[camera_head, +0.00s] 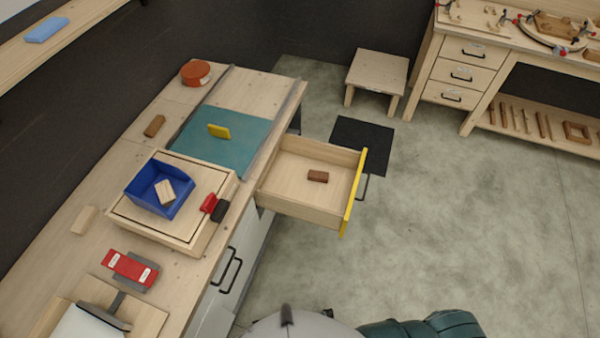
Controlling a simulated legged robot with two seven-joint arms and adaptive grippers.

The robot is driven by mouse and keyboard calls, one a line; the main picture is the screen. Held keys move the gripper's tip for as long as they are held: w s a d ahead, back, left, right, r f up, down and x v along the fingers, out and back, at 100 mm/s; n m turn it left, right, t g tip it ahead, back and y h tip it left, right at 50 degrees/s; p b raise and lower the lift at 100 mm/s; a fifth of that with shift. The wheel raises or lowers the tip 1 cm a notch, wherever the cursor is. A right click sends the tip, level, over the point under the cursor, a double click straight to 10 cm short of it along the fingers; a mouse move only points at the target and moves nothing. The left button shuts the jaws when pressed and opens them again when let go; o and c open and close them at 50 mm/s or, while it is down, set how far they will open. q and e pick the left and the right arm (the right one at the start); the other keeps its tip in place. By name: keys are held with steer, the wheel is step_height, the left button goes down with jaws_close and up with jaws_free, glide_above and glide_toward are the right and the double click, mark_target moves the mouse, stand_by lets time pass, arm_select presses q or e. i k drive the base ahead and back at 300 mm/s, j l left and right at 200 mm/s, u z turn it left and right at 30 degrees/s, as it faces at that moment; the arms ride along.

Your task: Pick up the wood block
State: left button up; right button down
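Several wood blocks show in the head view. A light wood block (167,196) lies tilted in a blue bin (137,194). A reddish-brown wood block (318,176) lies in the open drawer (290,184). A mid-brown block (154,125) lies on the workbench (180,97), left of the teal mat (199,148). A pale block (84,220) lies on the bench's left part. I cannot tell which one the task means. Neither of my grippers is in view.
The blue bin stands on a wooden tray (203,235). A yellow block (219,131) is on the mat. A round orange-brown object (196,73) and a red clamp-like object (131,268) are on the bench. The yellow-edged drawer front (353,192) juts over open floor. A stool (378,70) stands behind.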

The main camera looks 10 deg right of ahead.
mark_target(314, 175)
steer(key=i+l+u, duration=0.15)
steer(key=l+u, duration=0.2)
steer(key=l, duration=0.95)
steer(key=l+u, duration=0.35)
steer(key=l, duration=0.95)
